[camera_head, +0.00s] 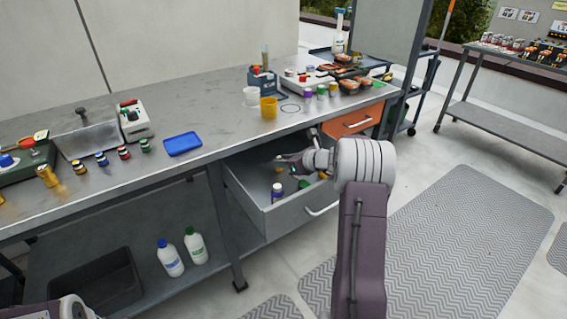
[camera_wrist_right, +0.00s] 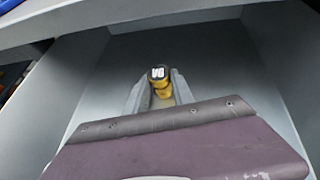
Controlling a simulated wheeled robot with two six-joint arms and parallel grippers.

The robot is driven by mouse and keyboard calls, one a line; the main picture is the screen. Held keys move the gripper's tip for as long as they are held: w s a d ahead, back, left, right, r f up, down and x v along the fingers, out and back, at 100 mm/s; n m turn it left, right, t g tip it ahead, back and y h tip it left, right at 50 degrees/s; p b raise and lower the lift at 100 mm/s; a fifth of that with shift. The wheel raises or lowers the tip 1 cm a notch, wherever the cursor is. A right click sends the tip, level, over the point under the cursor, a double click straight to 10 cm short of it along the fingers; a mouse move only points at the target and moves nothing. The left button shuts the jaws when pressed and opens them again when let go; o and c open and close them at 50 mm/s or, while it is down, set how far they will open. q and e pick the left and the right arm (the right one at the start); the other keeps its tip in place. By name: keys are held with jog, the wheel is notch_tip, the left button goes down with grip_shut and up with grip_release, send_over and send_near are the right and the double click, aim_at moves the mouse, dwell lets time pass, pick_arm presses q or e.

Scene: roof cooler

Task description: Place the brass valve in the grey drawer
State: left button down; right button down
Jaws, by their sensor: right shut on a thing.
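The grey drawer (camera_head: 263,211) is pulled open below the workbench. Several small capped bottles lie or stand inside it. My right gripper (camera_head: 283,160) reaches over the open drawer from the right. In the right wrist view my right gripper (camera_wrist_right: 158,92) is shut on the brass valve (camera_wrist_right: 161,90), a yellow piece with a dark, white-marked top. The valve is held within the drawer's walls, and bare grey drawer floor or wall shows around it. Whether it touches the drawer floor I cannot tell. In the head view the valve is too small to make out. My left gripper is out of the picture.
An orange drawer (camera_head: 352,121) sits to the right of the grey one. Two white bottles (camera_head: 170,258) and a dark bin (camera_head: 95,282) stand on the lower shelf.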

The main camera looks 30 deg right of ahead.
jog(key=shift+s+a+f+b, duration=0.1)
jog(key=shift+s+f+b, duration=0.1)
jog(key=shift+f+b, duration=0.4)
jog(key=c, duration=1.1)
grip_release()
jog(key=shift+a+f, duration=0.1)
jog(key=shift+r+p, duration=0.95)
jog(key=p+v, duration=0.1)
jog(key=v, duration=0.5)
jog(key=shift+s+d, duration=0.2)
jog(key=shift+s+d+r, duration=0.1)
jog(key=shift+s, duration=0.15)
